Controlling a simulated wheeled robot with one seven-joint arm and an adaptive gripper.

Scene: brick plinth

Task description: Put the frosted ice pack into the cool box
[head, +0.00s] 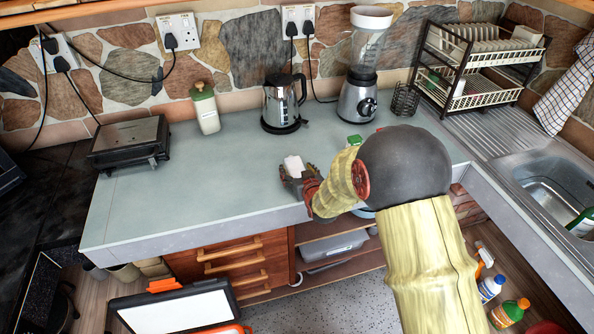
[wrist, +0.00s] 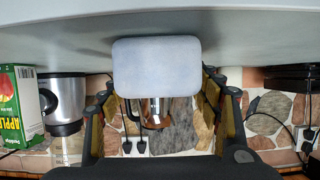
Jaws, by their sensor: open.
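The frosted ice pack (head: 294,165), a pale rounded block, is at the front middle of the grey counter. My gripper (head: 291,177) is open around it. In the wrist view the pack (wrist: 157,67) shows between the spread fingers of my gripper (wrist: 158,85), with the right finger very close to its edge; I cannot tell whether they touch. What seems to be the cool box (head: 225,330) shows at the bottom edge of the head view, below the counter. Its white-lined lid (head: 172,312), with an orange latch, stands open. Its inside is out of view.
A kettle (head: 283,103), a blender (head: 357,101), a lidded jar (head: 205,108) and a black grill (head: 130,142) stand along the counter's back. An apple carton (wrist: 18,105) is at the left in the wrist view. The left counter is clear. Bottles (head: 508,312) stand at lower right.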

